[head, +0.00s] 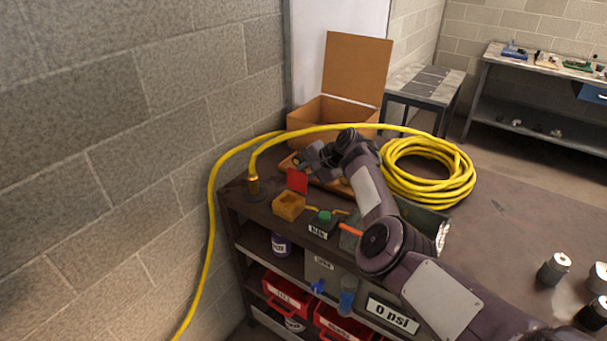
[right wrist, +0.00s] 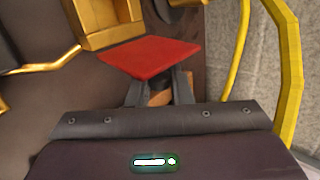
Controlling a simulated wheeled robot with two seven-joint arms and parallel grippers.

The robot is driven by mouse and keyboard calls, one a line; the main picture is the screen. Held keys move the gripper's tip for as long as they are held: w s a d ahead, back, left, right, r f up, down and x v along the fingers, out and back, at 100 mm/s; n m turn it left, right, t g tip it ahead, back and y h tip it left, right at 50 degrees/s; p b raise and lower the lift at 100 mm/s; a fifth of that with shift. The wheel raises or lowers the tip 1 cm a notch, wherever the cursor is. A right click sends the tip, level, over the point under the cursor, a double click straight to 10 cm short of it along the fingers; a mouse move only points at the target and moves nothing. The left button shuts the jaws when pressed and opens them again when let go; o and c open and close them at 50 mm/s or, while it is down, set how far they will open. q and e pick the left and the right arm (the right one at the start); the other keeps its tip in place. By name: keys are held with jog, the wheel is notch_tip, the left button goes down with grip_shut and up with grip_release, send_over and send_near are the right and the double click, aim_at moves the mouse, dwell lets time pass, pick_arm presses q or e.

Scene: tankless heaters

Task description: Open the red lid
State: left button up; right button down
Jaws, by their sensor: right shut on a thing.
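The red lid (head: 297,180) stands raised at the back of a small yellow box (head: 288,206) on the bench, so the box top shows uncovered. In the right wrist view the lid (right wrist: 150,56) spreads across the fingertips, with the yellow box (right wrist: 108,30) just beyond its edge. My right gripper (head: 308,162) is behind the lid in the head view. Its fingers (right wrist: 160,84) are shut on the lid; their tips are partly hidden under it. My left gripper is in neither view.
A yellow hose coil (head: 428,172) lies behind my right arm, and its hose loops over the gripper. An open cardboard box (head: 333,110) stands behind. A green-topped block (head: 324,222) is close to the yellow box. The bench's right part (head: 520,225) is mostly clear.

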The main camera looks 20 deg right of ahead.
jog(key=shift+w+d+r, duration=0.1)
jog(key=shift+d+r, duration=0.05)
jog(key=c, duration=1.6)
grip_release()
jog(key=shift+o, duration=1.3)
jog(key=v, duration=0.7)
jog(key=shift+s+d, duration=0.25)
jog(key=shift+r, duration=0.1)
